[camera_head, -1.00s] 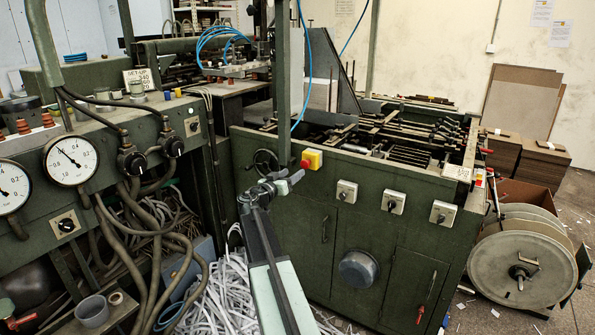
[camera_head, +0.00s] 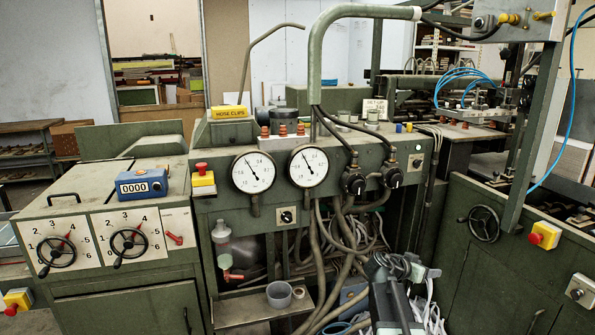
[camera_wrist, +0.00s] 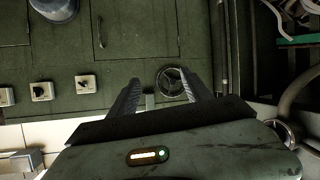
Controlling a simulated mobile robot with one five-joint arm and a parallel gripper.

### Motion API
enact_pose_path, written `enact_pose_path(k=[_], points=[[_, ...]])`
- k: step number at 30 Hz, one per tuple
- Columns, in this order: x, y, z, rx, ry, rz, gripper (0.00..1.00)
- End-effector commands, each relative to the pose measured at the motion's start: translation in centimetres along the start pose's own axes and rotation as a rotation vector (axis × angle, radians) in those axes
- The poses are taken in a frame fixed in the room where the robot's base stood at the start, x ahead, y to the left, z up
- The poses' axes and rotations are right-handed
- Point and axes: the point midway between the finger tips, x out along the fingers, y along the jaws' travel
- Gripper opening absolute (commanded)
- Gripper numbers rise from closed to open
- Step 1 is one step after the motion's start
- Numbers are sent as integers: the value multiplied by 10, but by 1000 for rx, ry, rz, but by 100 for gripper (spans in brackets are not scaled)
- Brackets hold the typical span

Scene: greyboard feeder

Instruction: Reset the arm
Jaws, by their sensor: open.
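My gripper (camera_head: 405,268) shows low in the head view, right of centre, at the end of my arm. It is in front of the hoses under the gauge panel and the pale paper strips. In the wrist view my gripper (camera_wrist: 163,82) has its two dark fingers spread apart with nothing between them.
The gauge console (camera_head: 320,205) and its hanging hoses (camera_head: 345,255) stand close to my arm. A green cabinet (camera_head: 462,255) with a handwheel (camera_head: 484,223) and a red button (camera_head: 544,235) is at the right. A grey cup (camera_head: 279,294) sits on a low shelf.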

Motion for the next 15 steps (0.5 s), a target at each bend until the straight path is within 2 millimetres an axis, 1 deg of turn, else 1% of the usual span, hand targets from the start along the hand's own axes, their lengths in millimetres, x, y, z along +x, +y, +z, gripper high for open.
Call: enact_pose_path(k=[1,2,3,5,6,8,9,11,12,14,15], points=[[-28,-4,36,-36,-100,-33,57],[-42,-8,58,-66,-168,-52,57],[-61,-11,86,-109,-257,-81,57],[-90,-14,124,-182,-384,-132,57],[-107,-15,146,-232,-462,-167,57],[-133,-15,175,-306,-568,-225,57],[-149,-13,192,-356,-635,-267,57],[-173,-9,215,-431,-729,-335,57],[-188,-6,229,-482,-790,-386,57],[-211,0,247,-565,-874,-472,57],[-227,2,257,-627,-925,-538,57]])
